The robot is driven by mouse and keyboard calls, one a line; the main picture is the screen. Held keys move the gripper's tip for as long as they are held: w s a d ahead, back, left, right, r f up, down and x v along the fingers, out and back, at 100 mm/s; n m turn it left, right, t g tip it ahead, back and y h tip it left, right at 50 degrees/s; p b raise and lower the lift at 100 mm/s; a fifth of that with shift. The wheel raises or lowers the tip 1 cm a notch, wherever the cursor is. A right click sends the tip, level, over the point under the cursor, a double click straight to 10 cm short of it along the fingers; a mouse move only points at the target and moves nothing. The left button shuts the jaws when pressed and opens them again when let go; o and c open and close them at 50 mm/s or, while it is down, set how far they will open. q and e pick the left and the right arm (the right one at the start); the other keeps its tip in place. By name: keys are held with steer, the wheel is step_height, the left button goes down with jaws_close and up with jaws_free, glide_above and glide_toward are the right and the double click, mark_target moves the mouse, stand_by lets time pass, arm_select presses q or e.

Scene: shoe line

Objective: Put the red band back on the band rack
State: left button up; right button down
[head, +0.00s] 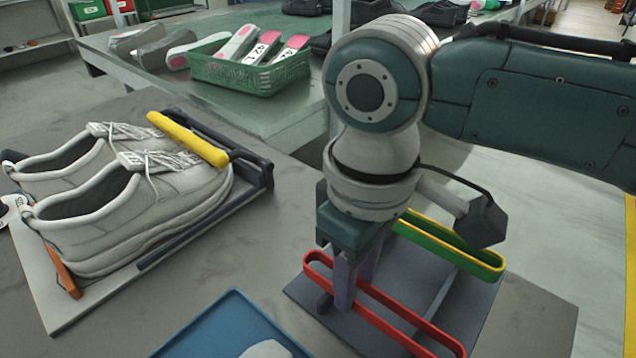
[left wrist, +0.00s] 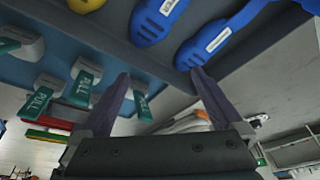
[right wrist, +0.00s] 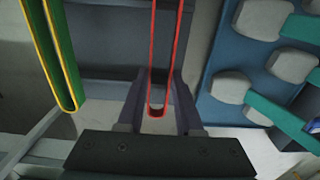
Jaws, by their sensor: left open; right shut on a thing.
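The red band (head: 412,316) is a long thin loop, level over the near side of the dark grey band rack (head: 400,275) in the head view. My right gripper (head: 348,283) points down and is shut on the band near its left end. In the right wrist view the red band (right wrist: 152,50) runs between the fingers (right wrist: 157,108), its rounded end close to the palm. I cannot tell whether the band touches the rack or is around its posts. My left gripper (left wrist: 163,82) is open and empty in the left wrist view; it is outside the head view.
A green band (head: 440,240) and a yellow band (head: 490,257) sit at the rack's far side. Grey shoes (head: 130,215) with a yellow bar (head: 188,138) stand on a board at left. A blue tray (head: 205,328) lies in front. A green basket (head: 250,78) stands behind.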

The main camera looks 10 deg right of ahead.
arm_select(q)
steer(key=shift+d, duration=0.1)
arm_select(e)
steer(key=c, duration=0.6)
jaws_free()
steer(key=shift+f, duration=0.1)
steer(key=shift+o, duration=0.2)
